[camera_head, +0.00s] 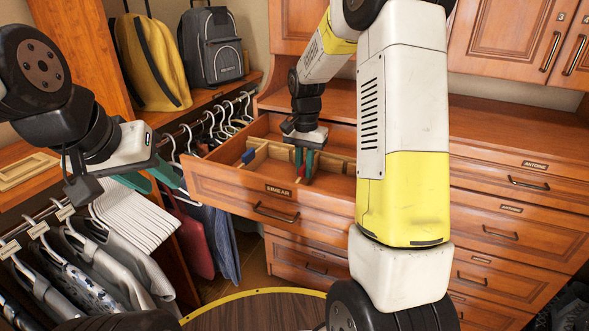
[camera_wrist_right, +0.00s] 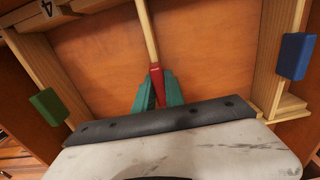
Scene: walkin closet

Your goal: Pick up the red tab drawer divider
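The red tab drawer divider (camera_wrist_right: 153,45) is a thin wooden strip with a red tab (camera_wrist_right: 157,82) at its near end, inside the open drawer (camera_head: 234,181). My right gripper (camera_head: 304,165) reaches down into the drawer. In the right wrist view its green fingers (camera_wrist_right: 158,88) lie against both sides of the red tab, with no clear gap, so it looks shut on it. The lower part of the tab is hidden between the fingers. My left gripper (camera_head: 152,180) is open and empty by the hanging clothes, left of the drawer.
A blue tab (camera_wrist_right: 295,56) and a green tab (camera_wrist_right: 48,106) sit on other wooden dividers on either side. A yellow backpack (camera_head: 152,62) and a grey one (camera_head: 211,47) stand on the shelf. The right countertop (camera_head: 510,135) is clear.

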